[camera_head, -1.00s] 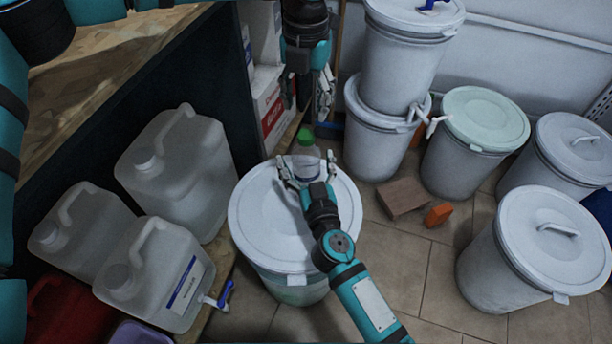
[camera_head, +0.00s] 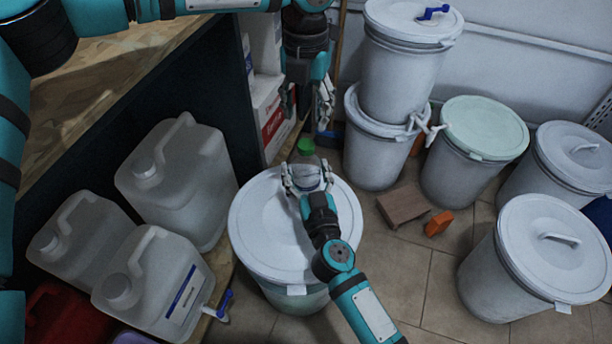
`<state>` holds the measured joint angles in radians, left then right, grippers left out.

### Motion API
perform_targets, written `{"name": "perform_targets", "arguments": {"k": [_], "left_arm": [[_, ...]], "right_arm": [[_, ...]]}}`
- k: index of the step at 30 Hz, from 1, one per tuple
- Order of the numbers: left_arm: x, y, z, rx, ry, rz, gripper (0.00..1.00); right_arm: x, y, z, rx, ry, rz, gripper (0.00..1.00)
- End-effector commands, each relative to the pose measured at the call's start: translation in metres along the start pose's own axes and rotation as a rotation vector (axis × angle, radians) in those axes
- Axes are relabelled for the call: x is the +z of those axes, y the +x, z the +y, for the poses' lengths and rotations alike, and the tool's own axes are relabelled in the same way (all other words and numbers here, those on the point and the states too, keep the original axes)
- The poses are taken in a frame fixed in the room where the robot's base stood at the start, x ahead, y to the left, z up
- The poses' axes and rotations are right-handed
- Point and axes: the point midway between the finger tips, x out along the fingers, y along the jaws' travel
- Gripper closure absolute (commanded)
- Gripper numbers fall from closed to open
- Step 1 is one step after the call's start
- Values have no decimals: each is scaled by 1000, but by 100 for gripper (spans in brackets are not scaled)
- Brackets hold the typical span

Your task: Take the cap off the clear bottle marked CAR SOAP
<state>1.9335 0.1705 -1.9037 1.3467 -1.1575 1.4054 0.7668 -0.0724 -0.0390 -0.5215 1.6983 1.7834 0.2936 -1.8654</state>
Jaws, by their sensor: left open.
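The clear bottle (camera_head: 307,173) stands at the back of the near white drum's lid, its label too small to read. Its green cap (camera_head: 306,147) is on top. My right gripper (camera_head: 307,174) comes from the front, with one finger on each side of the bottle's body, and looks shut on it below the cap. My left gripper (camera_head: 307,100) is open and empty, hanging fingers down above and behind the cap, clearly apart from it. Part of its fingers is dark and hard to see.
The white drum (camera_head: 265,235) bears the bottle. Several white canisters (camera_head: 180,170) stand at the left. Stacked drums (camera_head: 400,65) and more lidded drums stand at the right. A brown block (camera_head: 403,205) and an orange piece (camera_head: 438,223) lie on the tiles. Boxes (camera_head: 268,110) fill the shelf behind.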

Motion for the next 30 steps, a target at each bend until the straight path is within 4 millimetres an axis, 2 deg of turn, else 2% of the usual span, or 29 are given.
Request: {"name": "perform_targets", "arguments": {"k": [1,3,11,14,17,24,30], "left_arm": [[0,0,0,0,0,0,49],[0,0,0,0,0,0,49],[0,0,0,0,0,0,49],[0,0,0,0,0,0,49],[0,0,0,0,0,0,49],[0,0,0,0,0,0,49],[0,0,0,0,0,0,49]], "right_arm": [[0,0,0,0,0,0,20],[0,0,0,0,0,0,12],[0,-1,0,0,0,0,12],[1,-6,0,0,-1,-1,12],[1,-20,0,-1,0,-2,12],[2,-72,0,-1,-1,-4,12],[1,-106,0,0,-2,-3,12]]}}
